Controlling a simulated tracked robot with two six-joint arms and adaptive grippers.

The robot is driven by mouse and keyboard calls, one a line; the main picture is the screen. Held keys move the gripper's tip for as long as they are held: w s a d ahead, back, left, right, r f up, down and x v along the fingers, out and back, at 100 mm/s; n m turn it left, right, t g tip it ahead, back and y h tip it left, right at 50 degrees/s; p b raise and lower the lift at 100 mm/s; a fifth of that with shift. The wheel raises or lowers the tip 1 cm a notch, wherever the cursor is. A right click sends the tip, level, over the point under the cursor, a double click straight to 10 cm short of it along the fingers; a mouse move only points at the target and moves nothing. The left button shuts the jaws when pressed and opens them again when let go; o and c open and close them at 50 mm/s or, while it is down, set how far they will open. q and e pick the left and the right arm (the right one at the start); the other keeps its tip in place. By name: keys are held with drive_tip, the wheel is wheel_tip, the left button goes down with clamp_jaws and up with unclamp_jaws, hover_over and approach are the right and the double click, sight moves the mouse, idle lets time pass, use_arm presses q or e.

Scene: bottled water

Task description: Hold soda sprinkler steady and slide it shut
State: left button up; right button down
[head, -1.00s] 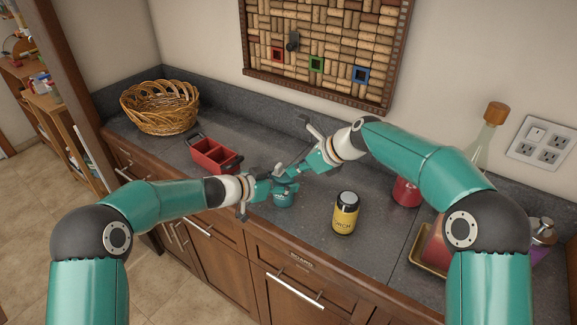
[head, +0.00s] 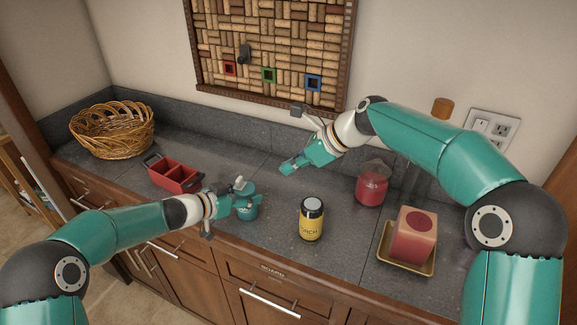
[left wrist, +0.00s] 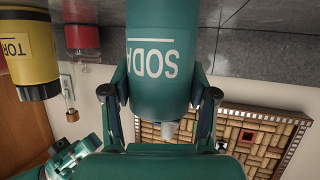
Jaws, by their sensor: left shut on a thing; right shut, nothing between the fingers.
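A yellow-labelled jar (head: 311,222) stands right of the sprinkler. A red divided caddy (head: 172,176) and a wicker basket (head: 112,130) stand left.

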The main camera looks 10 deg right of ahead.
use_arm(q)
drive_tip(key=o, duration=1.1)
drive_tip(key=shift+o, duration=0.2)
